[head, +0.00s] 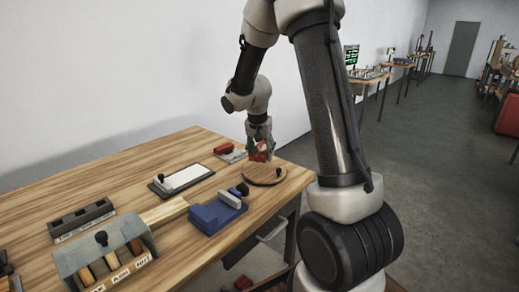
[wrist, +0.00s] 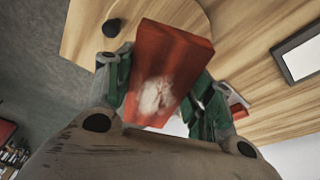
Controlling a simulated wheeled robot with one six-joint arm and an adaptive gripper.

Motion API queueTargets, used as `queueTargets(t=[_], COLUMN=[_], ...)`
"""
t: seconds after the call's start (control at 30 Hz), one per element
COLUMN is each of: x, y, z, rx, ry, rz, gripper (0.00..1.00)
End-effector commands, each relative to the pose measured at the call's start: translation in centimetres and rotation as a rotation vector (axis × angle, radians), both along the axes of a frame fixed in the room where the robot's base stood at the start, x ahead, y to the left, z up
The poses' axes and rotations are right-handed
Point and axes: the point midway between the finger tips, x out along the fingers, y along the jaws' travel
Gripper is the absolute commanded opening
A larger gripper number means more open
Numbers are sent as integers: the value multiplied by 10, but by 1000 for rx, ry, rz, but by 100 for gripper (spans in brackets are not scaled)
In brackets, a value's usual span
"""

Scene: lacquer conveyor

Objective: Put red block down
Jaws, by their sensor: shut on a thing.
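The red block (head: 259,153) is held in my gripper (head: 260,142) at the far right end of the wooden table. In the wrist view the red block (wrist: 166,72) fills the middle, tilted, with a whitish worn patch on its face. The green fingers of my gripper (wrist: 160,92) press on its two sides. In the head view the block is over or just behind a round wooden board (head: 264,174); I cannot tell whether it touches the board. The board also shows behind the block in the wrist view (wrist: 195,15).
A small red item (head: 223,149) lies on a pale plate left of the block. A white framed panel (head: 182,178), a blue clamp-like device (head: 217,212), a slotted bin (head: 105,255) and a grey tray (head: 82,219) stand on the table (head: 130,180). The table's right edge is close to the board.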

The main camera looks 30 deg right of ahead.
Motion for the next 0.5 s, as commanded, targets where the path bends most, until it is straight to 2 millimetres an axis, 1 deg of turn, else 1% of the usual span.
queueTargets(t=[0.1,0.3,0.5], x=[-1,-1,0], y=[0,0,0], z=[-15,-38,-52], rx=[0,1,1], ry=[4,4,2], rz=[0,0,1], gripper=[22,22,22])
